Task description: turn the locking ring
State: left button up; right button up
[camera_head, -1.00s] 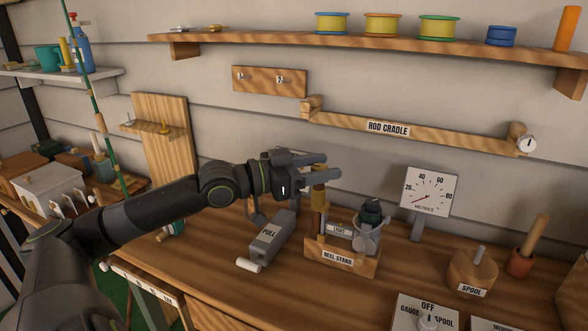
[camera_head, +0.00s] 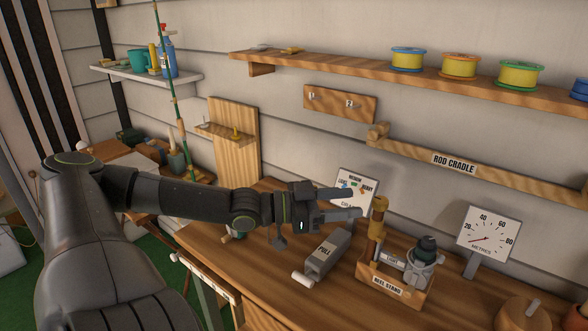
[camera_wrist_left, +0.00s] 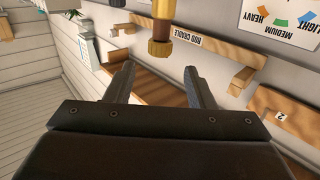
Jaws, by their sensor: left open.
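The reel stand (camera_head: 402,291) holds an upright brown handle piece with a brass-coloured ring (camera_head: 379,205) near its top; I take this for the locking ring. A dark-topped reel (camera_head: 427,250) sits beside it, at the right. My left gripper (camera_head: 352,203) is open and empty, its fingers pointing right, just left of the handle piece. In the left wrist view the brass ring (camera_wrist_left: 160,48) shows beyond the gap between the open fingertips (camera_wrist_left: 159,75), apart from them. The handle's lower part is hidden by the stand. My right gripper is not in view.
A grey box marked PULL (camera_head: 328,250) with a white knob lies below my left gripper. A card (camera_head: 354,185) stands behind it. The metres dial (camera_head: 488,235) stands right of the reel. The rod cradle (camera_head: 480,169) is on the wall above.

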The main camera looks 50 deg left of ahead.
pick_arm(q)
jog(key=p+v, duration=0.7)
jog(key=v, duration=0.2)
jog(key=shift+s, duration=0.3)
jog(key=shift+a, duration=0.15)
